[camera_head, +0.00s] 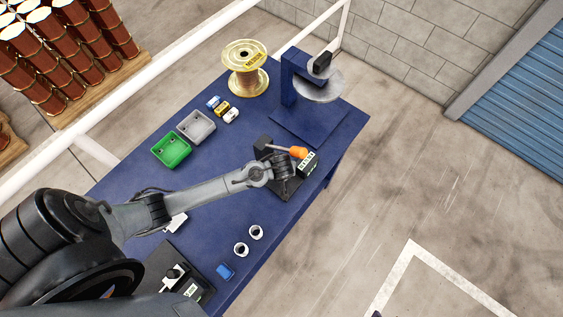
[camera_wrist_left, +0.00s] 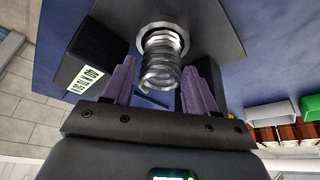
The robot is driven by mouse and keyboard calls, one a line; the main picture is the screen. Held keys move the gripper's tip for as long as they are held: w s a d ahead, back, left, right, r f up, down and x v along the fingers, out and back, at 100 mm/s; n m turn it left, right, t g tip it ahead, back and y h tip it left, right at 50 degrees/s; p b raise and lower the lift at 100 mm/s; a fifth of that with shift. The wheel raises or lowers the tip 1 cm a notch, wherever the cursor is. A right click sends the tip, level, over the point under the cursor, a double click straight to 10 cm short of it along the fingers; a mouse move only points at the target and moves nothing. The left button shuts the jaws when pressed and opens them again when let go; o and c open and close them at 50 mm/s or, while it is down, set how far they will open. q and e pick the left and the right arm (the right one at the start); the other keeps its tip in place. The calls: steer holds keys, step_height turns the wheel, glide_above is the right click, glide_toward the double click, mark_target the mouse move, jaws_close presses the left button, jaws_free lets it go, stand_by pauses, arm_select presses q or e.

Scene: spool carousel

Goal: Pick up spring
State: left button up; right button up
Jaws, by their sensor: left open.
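The spring (camera_wrist_left: 161,66) is a silver metal coil, seen in the left wrist view, with one end in a round metal ring or seat on a dark block. My left gripper (camera_wrist_left: 167,72) is open, with one purple finger on each side of the spring. I cannot tell whether either finger touches it. In the head view my left gripper (camera_head: 284,170) is over the dark fixture on the blue table, beside an orange-handled tool (camera_head: 298,152). The spring is hidden there. My right gripper is not in view.
The blue table (camera_head: 215,170) carries a green bin (camera_head: 171,150), a grey bin (camera_head: 197,127), a large spool (camera_head: 245,82) and a blue stand (camera_head: 289,88) at the back. A black labelled box (camera_wrist_left: 88,72) is close to one finger. Two white rings (camera_head: 256,232) lie nearer the front.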

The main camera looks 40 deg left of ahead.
arm_select(q)
steer(key=shift+c, duration=0.3)
steer(key=c, duration=0.8)
steer(key=shift+r, duration=0.1)
steer(key=shift+c, duration=0.2)
